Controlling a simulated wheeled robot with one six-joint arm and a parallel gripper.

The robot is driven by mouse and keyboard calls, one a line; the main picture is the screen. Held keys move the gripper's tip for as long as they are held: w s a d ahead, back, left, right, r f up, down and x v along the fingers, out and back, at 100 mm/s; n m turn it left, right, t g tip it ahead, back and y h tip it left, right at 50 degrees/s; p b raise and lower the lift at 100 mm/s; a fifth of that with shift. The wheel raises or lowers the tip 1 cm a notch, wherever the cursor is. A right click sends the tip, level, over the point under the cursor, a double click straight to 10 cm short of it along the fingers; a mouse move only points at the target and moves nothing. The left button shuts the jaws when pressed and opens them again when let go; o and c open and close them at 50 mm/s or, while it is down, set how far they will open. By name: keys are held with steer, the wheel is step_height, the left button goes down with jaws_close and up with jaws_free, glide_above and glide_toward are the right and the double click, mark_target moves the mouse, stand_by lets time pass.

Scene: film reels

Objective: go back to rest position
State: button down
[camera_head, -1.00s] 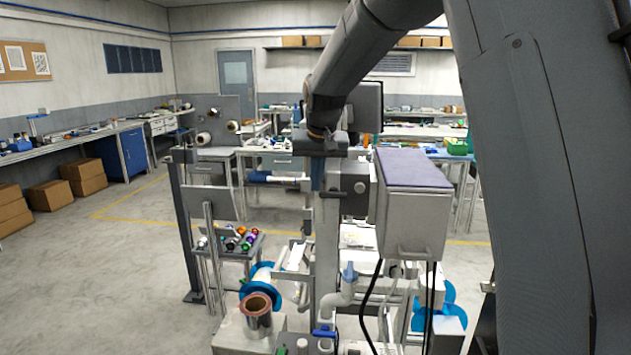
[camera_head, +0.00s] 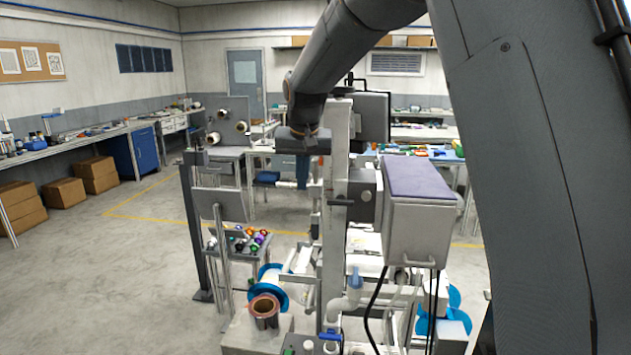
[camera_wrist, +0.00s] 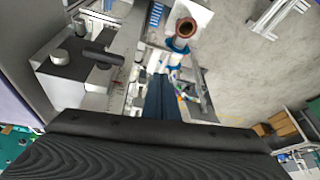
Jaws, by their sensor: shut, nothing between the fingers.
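In the wrist view the shut fingers (camera_wrist: 160,98) point away from the camera, over the machine's lower parts. A copper-coloured film reel (camera_head: 265,308) stands on a pale block at the machine's lower left. The same reel shows in the wrist view (camera_wrist: 186,28), beyond the fingertips. The gripper appears apart from it.
A grey box with a purple top (camera_head: 418,180) juts from the machine close to the right of my gripper. Cardboard boxes (camera_head: 66,193) lie by the left bench. The floor at left is clear.

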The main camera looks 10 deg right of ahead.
steer(key=s+d+f+g+b, duration=0.1)
steer(key=s+d+f+b, duration=0.2)
steer(key=s+f, duration=0.6)
steer(key=s+d+f+n+g+b, duration=0.1)
steer(key=s+d+f+b, duration=0.3)
steer(key=s+f, duration=0.5)
steer(key=s+d+f+g+b, duration=0.1)
steer(key=s+d+f+b, duration=0.2)
steer(key=s+f, duration=0.6)
steer(key=s, duration=0.4)
steer(key=shift+s+d+f, duration=0.3)
steer(key=shift+d+f, duration=0.05)
steer(key=shift+d, duration=0.15)
